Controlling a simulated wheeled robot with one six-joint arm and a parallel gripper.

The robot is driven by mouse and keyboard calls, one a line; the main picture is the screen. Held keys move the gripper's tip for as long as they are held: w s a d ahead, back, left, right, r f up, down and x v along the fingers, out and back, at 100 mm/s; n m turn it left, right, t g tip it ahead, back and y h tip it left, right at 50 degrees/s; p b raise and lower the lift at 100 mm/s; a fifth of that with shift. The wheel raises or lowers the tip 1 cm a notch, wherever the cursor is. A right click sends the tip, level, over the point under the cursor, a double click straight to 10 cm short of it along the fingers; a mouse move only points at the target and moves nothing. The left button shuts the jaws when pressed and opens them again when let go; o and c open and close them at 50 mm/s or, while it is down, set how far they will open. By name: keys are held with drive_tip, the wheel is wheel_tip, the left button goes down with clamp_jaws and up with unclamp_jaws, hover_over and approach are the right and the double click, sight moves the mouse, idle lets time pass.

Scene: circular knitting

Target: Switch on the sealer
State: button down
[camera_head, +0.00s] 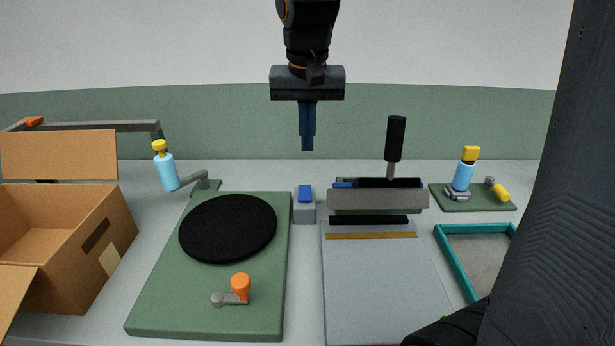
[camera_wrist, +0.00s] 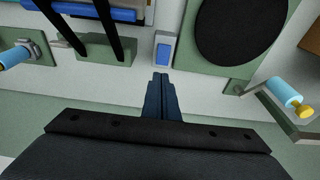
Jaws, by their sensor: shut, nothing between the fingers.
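The sealer (camera_head: 378,199) stands right of the middle in the head view, with a grey bar and an upright black handle (camera_head: 396,139). Part of it shows at the top left of the wrist view (camera_wrist: 110,12). A small grey box with a blue switch (camera_head: 305,193) sits just left of the sealer. In the wrist view the blue switch (camera_wrist: 164,52) lies just beyond my fingertips. My gripper (camera_head: 307,148) points down, shut and empty, and appears above the switch, apart from it. Its closed fingers also show in the wrist view (camera_wrist: 161,77). I cannot tell the switch's on or off state.
Left of the switch is a green board (camera_head: 160,315) with a black disc (camera_head: 228,228) and an orange-knobbed crank (camera_head: 240,287). An open cardboard box (camera_head: 95,250) stands at far left. A blue bottle (camera_head: 463,176) and a teal-rimmed tray (camera_head: 452,264) are at right.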

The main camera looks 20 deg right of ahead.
sight(307, 188)
drive_tip(key=p+x, duration=0.2)
drive_tip(key=x, duration=1)
drive_tip(key=shift+a, duration=0.15)
